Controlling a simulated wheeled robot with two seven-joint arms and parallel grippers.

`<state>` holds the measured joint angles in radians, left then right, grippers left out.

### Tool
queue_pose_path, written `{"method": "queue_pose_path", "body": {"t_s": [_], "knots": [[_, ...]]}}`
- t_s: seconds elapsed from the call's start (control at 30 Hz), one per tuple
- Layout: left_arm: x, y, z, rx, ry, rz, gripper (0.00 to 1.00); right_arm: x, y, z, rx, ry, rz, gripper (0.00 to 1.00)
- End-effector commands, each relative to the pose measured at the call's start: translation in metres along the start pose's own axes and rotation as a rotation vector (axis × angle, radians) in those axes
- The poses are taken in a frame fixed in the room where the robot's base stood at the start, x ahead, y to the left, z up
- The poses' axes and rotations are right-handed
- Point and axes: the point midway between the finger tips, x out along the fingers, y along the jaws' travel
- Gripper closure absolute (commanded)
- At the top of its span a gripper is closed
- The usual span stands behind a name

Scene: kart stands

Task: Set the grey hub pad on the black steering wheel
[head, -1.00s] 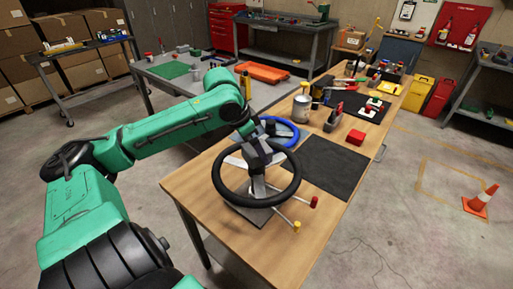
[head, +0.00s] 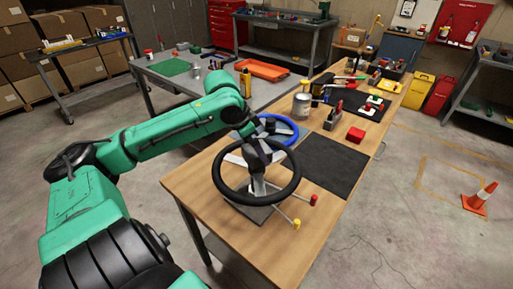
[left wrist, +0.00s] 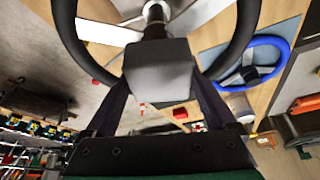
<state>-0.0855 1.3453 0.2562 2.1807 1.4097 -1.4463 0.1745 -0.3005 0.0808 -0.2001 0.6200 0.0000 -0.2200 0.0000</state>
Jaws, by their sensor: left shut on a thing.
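The black steering wheel (head: 298,183) sits on its stand near the front end of the wooden bench, with light grey spokes and a post under its centre. It also arcs across the top of the left wrist view (left wrist: 73,40). My left gripper (head: 261,160) is over the middle of this wheel. In the left wrist view its two dark fingers are shut on the grey hub pad (left wrist: 160,72), a blocky grey piece. My right gripper is not in view.
A blue steering wheel (head: 292,129) lies just behind the black one, close to my left arm. Two rods with a red knob (head: 314,200) and a yellow knob (head: 296,224) stick out at the stand. A dark mat (head: 335,166) to the right is clear.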

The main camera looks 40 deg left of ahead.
Motion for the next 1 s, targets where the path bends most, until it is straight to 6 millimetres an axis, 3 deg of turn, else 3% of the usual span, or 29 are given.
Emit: {"method": "queue_pose_path", "body": {"t_s": [0.07,0.1,0.37,1.0], "knots": [[0.002,0.0,0.001,0.0,0.0,0.001,0.67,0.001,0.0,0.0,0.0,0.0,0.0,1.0],[0.002,0.0,0.001,0.0,0.0,0.0,0.0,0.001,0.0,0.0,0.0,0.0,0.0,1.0],[0.0,0.0,0.0,0.0,0.0,0.001,0.0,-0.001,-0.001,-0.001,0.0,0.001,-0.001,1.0],[-0.066,0.0,-0.001,0.0,0.0,0.001,0.0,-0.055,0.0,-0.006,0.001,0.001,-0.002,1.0]]}}
